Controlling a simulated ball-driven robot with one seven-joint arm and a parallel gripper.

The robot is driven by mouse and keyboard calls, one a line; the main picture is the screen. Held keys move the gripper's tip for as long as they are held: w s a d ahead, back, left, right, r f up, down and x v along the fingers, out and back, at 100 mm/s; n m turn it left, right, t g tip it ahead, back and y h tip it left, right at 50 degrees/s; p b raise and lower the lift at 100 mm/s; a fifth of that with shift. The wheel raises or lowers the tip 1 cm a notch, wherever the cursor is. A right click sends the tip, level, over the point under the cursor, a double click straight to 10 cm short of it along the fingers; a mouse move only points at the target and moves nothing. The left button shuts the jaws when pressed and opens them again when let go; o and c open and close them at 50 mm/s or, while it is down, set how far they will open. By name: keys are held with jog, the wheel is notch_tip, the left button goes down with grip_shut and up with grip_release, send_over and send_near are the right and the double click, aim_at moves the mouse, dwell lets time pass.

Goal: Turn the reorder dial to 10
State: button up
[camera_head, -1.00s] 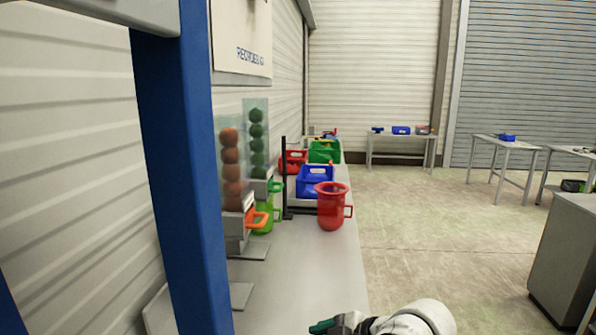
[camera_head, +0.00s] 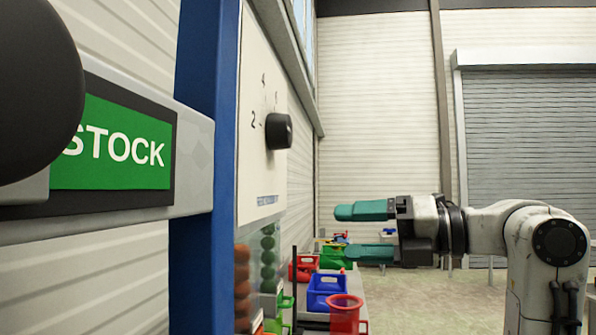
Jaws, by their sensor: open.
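The dial's black knob (camera_head: 279,131) sticks out from a white panel (camera_head: 262,185) on the left wall, seen at a steep angle. The lettering under the dial is too small to read. My gripper (camera_head: 362,231) has teal fingers, open and empty, pointing left. It is to the right of the knob and lower in the picture, apart from it.
A blue post (camera_head: 205,170) stands left of the panel. A green STOCK sign (camera_head: 120,148) and a large dark round thing (camera_head: 35,90) are close at left. Below are ball tubes (camera_head: 268,262), a red jug (camera_head: 345,312) and a blue crate (camera_head: 326,288).

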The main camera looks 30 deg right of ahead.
aim_at(290, 129)
jog(key=s+a+r+n+g+y, duration=0.1)
jog(key=s+r+n, duration=0.35)
jog(key=r, duration=0.25)
jog(key=s+a+r+n+y, duration=0.2)
jog(key=s+r+n, duration=0.2)
jog(key=r+n, duration=0.25)
jog(key=shift+m, duration=0.3)
jog(key=p+x, duration=0.1)
jog(key=x, duration=0.2)
jog(key=p+x, duration=0.2)
jog(key=x, duration=0.1)
jog(key=p+x, duration=0.1)
jog(key=x, duration=0.2)
jog(key=shift+w+r, duration=0.25)
jog(key=shift+w, duration=0.05)
jog(key=shift+w+a+f+p, duration=0.15)
jog(key=shift+w+a+p, duration=0.2)
jog(key=shift+w+a, duration=0.15)
jog(key=shift+h, duration=0.3)
jog(key=c, duration=1)
jog(key=shift+c, duration=0.2)
